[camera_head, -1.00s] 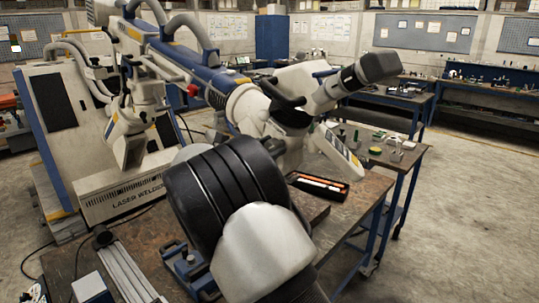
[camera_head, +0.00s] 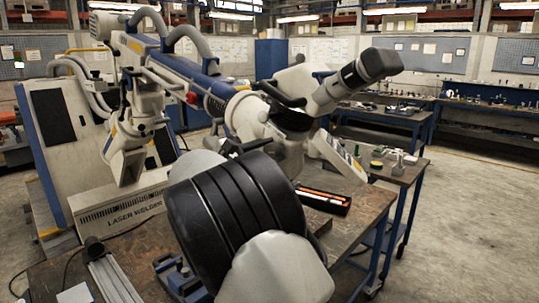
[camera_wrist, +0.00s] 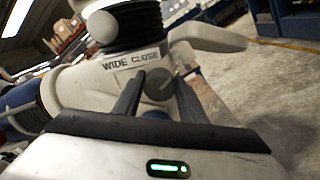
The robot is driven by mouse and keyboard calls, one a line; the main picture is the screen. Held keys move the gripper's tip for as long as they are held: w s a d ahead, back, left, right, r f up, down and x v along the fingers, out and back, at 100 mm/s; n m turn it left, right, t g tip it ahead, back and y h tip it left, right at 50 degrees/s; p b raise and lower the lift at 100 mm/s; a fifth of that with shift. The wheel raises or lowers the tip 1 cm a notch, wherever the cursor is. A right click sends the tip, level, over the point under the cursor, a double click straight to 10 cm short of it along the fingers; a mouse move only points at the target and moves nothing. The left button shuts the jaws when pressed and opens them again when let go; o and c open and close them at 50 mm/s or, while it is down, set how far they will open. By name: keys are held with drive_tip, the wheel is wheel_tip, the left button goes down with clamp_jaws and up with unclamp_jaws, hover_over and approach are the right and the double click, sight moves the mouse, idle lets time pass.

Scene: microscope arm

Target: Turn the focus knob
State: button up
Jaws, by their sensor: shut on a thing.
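The focus knob (camera_wrist: 158,86) is a small grey round knob with a lighter line across its face. It sits on the white microscope head, just below a label reading "WIDE CLOSE" (camera_wrist: 131,61). My gripper (camera_wrist: 157,88) has its two dark fingers on either side of the knob in the wrist view, shut on it. In the head view the white microscope head (camera_head: 262,112) with its black eyepiece (camera_head: 371,66) hangs over the bench. There my own arm covers the knob and the gripper fingers.
A laser welder cabinet (camera_head: 68,140) stands at the left. The workbench (camera_head: 366,208) below carries an orange-and-black tool tray (camera_head: 323,200) and a blue vise (camera_head: 178,277). A side table (camera_head: 408,170) with small items is at the right. The floor (camera_head: 470,220) beyond is open.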

drive_tip(key=o, duration=1)
drive_tip(key=shift+s+a, duration=0.1)
drive_tip(key=v, duration=1.7)
drive_tip(key=shift+s+a+f, duration=0.1)
